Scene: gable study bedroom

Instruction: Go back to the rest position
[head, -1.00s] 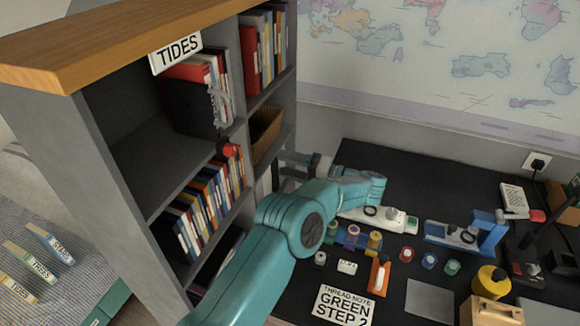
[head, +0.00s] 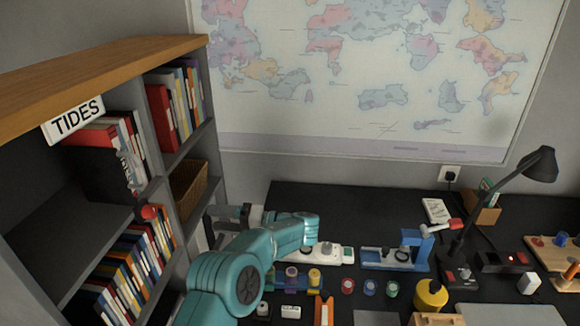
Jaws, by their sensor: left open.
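My left arm is teal and comes in from the bottom left of the head view. Its dark gripper (head: 215,226) is open and points left, beside the right end of the bookshelf and near the desk's back left corner. I see nothing between its jaws. My right gripper is not in view.
The grey bookshelf (head: 150,115) with a wooden top fills the left, holding books and a wicker basket (head: 188,192). The black desk (head: 375,202) carries a white device (head: 333,254), a blue device (head: 412,250), spools, a yellow pot (head: 431,294) and a black lamp (head: 541,165).

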